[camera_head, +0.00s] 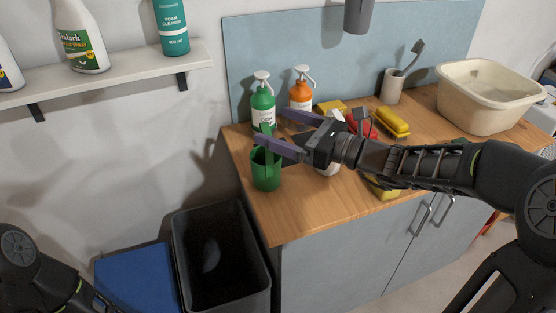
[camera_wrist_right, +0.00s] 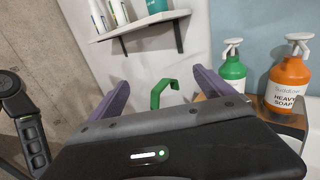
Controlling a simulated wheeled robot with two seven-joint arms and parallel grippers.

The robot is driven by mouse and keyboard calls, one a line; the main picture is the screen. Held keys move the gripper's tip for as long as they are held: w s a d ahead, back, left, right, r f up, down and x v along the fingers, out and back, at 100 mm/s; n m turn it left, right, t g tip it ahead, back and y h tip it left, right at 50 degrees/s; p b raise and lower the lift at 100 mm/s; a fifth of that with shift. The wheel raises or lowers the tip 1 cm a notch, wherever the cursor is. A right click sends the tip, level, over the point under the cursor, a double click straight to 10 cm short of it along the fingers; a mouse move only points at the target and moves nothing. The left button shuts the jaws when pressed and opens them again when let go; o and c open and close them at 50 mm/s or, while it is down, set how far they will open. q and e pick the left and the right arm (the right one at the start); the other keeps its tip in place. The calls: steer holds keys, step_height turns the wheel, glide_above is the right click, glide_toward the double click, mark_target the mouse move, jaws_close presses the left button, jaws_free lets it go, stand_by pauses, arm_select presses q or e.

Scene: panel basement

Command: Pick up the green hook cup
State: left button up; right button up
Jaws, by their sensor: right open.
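The green hook cup (camera_head: 266,176) stands upright at the front left corner of the wooden counter. Its hooked handle rises above its rim, and in the right wrist view the green hook (camera_wrist_right: 157,94) shows between the two purple fingers. My right gripper (camera_head: 270,126) is open, reaching in from the right with its fingers at the height of the cup's upper part and handle. The fingers partly cover the cup in the head view. I cannot tell whether they touch it. My left arm shows at the lower left, but its gripper is out of view.
A green pump bottle (camera_head: 263,104) and an orange pump bottle (camera_head: 301,92) stand close behind the cup. Yellow brushes (camera_head: 392,122) and a cream basin (camera_head: 488,100) are to the right. A black bin (camera_head: 220,262) stands below the counter's left edge. A shelf (camera_head: 120,72) hangs upper left.

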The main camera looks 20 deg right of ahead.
steer(key=b, duration=0.7)
glide_above(279, 175)
step_height(279, 175, down, 7)
steer(key=shift+s+d+f, duration=0.15)
steer(key=shift+s+d, duration=0.2)
steer(key=shift+s, duration=0.05)
step_height(279, 175, down, 7)
steer(key=shift+f, duration=0.2)
steer(key=shift+w+a+f, duration=0.1)
steer(key=shift+a+f, duration=0.05)
steer(key=shift+f, duration=0.15)
steer(key=shift+w+a, duration=0.25)
steer(key=shift+w, duration=0.05)
